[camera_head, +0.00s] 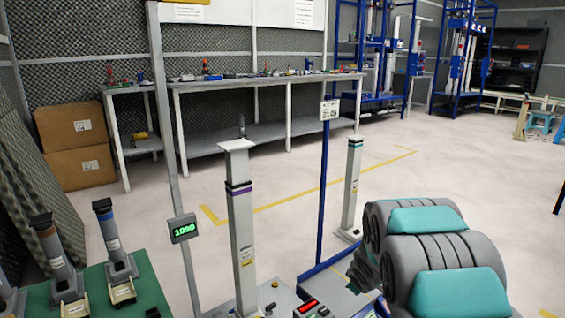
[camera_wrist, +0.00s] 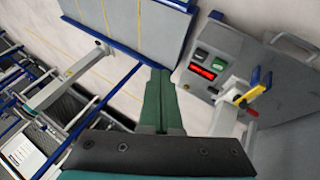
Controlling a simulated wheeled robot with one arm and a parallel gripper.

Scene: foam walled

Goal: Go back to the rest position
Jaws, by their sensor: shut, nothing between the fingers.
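My gripper (camera_wrist: 160,72) shows in the wrist view as two green fingers side by side, pressed together with nothing between them. The fingers point at a gap between a grey-blue panel and a grey control box, and I cannot tell their distance from either. In the head view my arm, grey with teal pads, fills the lower right. Its outer end there is dark and partly hidden, so the fingertips cannot be made out.
A grey control box (camera_wrist: 215,80) with a red display and a yellow-handled clamp (camera_wrist: 258,82) is close. Grey posts (camera_head: 242,230) (camera_head: 351,190) and a blue frame (camera_head: 323,190) stand near my arm. A green table (camera_head: 140,270) is at lower left. Open floor (camera_head: 470,170) lies right.

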